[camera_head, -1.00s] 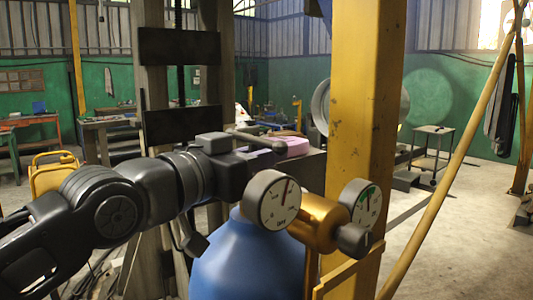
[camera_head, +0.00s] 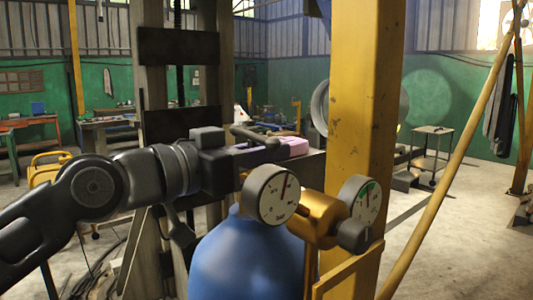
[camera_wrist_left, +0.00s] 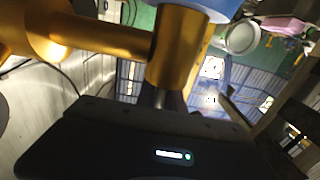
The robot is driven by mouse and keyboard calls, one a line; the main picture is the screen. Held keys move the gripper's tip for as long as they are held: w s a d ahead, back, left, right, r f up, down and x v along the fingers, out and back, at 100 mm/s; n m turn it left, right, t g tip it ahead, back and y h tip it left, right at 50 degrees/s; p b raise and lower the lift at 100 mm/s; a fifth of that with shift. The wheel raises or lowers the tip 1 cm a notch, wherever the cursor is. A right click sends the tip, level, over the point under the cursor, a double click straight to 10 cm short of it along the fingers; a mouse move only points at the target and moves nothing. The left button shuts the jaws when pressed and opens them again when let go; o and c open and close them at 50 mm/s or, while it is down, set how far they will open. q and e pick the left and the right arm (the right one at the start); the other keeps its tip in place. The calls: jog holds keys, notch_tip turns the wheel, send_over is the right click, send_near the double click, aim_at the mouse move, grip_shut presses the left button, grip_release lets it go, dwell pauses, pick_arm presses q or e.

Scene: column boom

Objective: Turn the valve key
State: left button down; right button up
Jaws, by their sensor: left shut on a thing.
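A blue gas cylinder (camera_head: 245,262) stands upright in front of me with a brass regulator (camera_head: 318,216) at its top. The regulator carries a left gauge (camera_head: 271,195) and a right gauge (camera_head: 362,199). My left gripper (camera_head: 240,182) reaches in from the left to the cylinder's valve, just behind the left gauge. It is shut on the valve key, but its fingertips and the key are mostly hidden in the head view. In the left wrist view, brass fittings (camera_wrist_left: 180,45) fill the space close beyond the dark gripper body. My right gripper is not in view.
A yellow post (camera_head: 365,100) stands right behind the regulator, and a slanted yellow pole (camera_head: 455,165) is farther right. A pink item (camera_head: 293,147) lies behind the gripper. A small trolley (camera_head: 432,145) stands on open floor at the right.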

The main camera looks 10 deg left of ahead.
pick_arm(q)
jog(key=m+g+h+p, duration=0.2)
jog(key=m+g, duration=0.1)
jog(key=g, duration=0.1)
jog(key=s+m+g+h+p, duration=0.1)
jog(key=m+g+h+p, duration=0.1)
jog(key=m+g+p, duration=0.1)
jog(key=s+d+r+m+g+h+p, duration=0.1)
jog(key=m+g+h+p, duration=0.2)
jog(key=g, duration=0.3)
jog(key=shift+d+m, duration=0.1)
jog(key=shift+m, duration=0.2)
jog(key=shift+s+f+m+g+y+p, duration=0.15)
jog(key=shift+m+g+p, duration=0.2)
jog(key=shift+m+g, duration=0.45)
jog(key=shift+s+f+m+g+y+p, duration=0.15)
jog(key=shift+m+g+p, duration=0.25)
jog(key=shift+g, duration=0.65)
jog(key=shift+s+f+m+g+p, duration=0.25)
jog(key=shift+m+g, duration=0.35)
jog(key=shift+g, duration=0.35)
jog(key=c, duration=1.5)
grip_release()
jog(key=shift+o, duration=0.2)
